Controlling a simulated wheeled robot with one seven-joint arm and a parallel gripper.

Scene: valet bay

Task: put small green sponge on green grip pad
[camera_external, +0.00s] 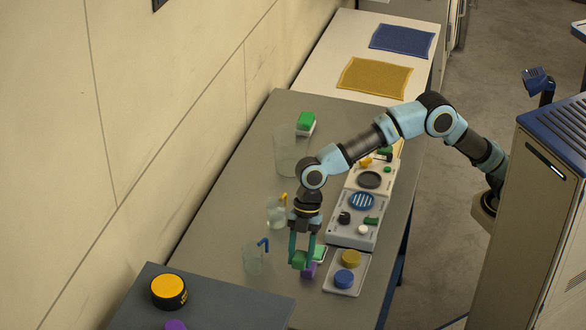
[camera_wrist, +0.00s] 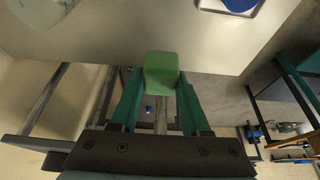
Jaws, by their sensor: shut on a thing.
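My gripper (camera_external: 302,262) points down near the front right of the grey table and is shut on a small green sponge (camera_external: 299,260). In the wrist view the sponge (camera_wrist: 161,73) sits between the teal fingertips of my gripper (camera_wrist: 160,90), with the table edge behind it. I cannot tell whether it touches the table. A green and white block (camera_external: 319,252) and a purple piece (camera_external: 309,270) lie close beside the gripper, partly hidden. I cannot make out a green grip pad for certain in either view.
A white tray (camera_external: 331,288) holds yellow and blue round pieces. A grey panel (camera_external: 342,235) has several small parts. Yellow (camera_external: 375,78) and blue (camera_external: 401,40) mats lie on the far table.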

